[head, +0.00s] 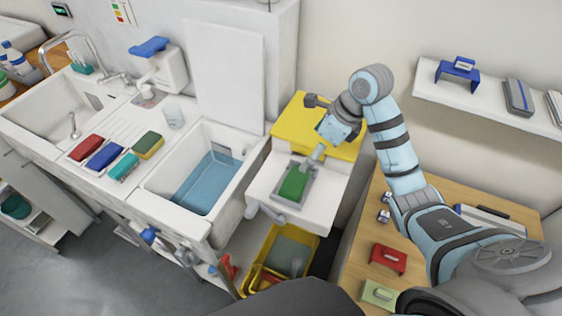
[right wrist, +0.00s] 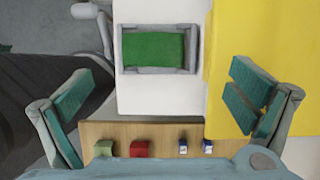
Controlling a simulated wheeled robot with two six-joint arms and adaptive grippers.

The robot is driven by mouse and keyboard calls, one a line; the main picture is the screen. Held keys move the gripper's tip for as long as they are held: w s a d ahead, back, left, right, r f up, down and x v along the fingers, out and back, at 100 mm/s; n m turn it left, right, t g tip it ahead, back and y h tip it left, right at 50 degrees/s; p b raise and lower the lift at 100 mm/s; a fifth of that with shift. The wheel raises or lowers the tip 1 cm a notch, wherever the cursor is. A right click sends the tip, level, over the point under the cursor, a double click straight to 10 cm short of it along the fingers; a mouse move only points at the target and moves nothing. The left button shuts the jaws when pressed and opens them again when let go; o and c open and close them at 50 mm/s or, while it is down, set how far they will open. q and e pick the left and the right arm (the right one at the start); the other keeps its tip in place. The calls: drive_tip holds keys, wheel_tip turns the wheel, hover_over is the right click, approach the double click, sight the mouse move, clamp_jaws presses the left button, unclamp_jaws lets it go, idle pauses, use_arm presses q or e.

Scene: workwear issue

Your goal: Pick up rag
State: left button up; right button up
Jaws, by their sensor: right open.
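The green rag (head: 293,184) lies flat in a shallow grey tray (head: 276,196) on a white surface to the right of the sink. In the right wrist view, the rag (right wrist: 154,49) shows between the tray's grey rims (right wrist: 160,71), near the top. My right gripper (head: 314,130) is open and empty, with its fingers wide apart. It is above and behind the tray, near the yellow surface, and does not touch the rag. In the right wrist view, the fingers (right wrist: 160,80) stand to either side, below the rag in the picture. My left gripper is not in view.
A yellow panel (head: 288,112) is behind the tray. A yellow bin (head: 266,250) stands below. A blue-bottomed sink (head: 207,184) and several coloured pads lie to the left. A wooden table (head: 352,262) with small items is at right, under a wall shelf (head: 430,90).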

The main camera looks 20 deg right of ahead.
drive_tip(key=b, duration=0.6)
approach(294, 179)
drive_tip(key=f, duration=0.2)
drive_tip(key=shift+a+f, duration=0.3)
drive_tip(key=shift+a, duration=0.1)
drive_tip(key=shift+s+a+f+p, duration=0.25)
drive_tip(key=shift+s+p, duration=0.15)
drive_tip(key=shift+p, duration=0.1)
drive_tip(key=shift+s+a+f+p, duration=0.25)
drive_tip(key=shift+s+p, duration=0.2)
drive_tip(key=w+f, duration=0.2)
drive_tip(key=f, duration=0.1)
drive_tip(key=shift+w+a+f, duration=0.3)
drive_tip(key=shift+w+f, duration=0.7)
drive_tip(key=shift+s+r, duration=0.15)
drive_tip(key=shift+s, duration=0.05)
drive_tip(key=shift+s+r, duration=0.1)
drive_tip(key=shift+s, duration=0.1)
drive_tip(key=c, duration=0.4)
drive_tip(key=shift+s, duration=0.1)
drive_tip(key=shift+c, duration=1.4)
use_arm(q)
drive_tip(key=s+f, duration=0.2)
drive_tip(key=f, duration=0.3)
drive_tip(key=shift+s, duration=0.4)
use_arm(e)
drive_tip(key=shift+c, duration=1.2)
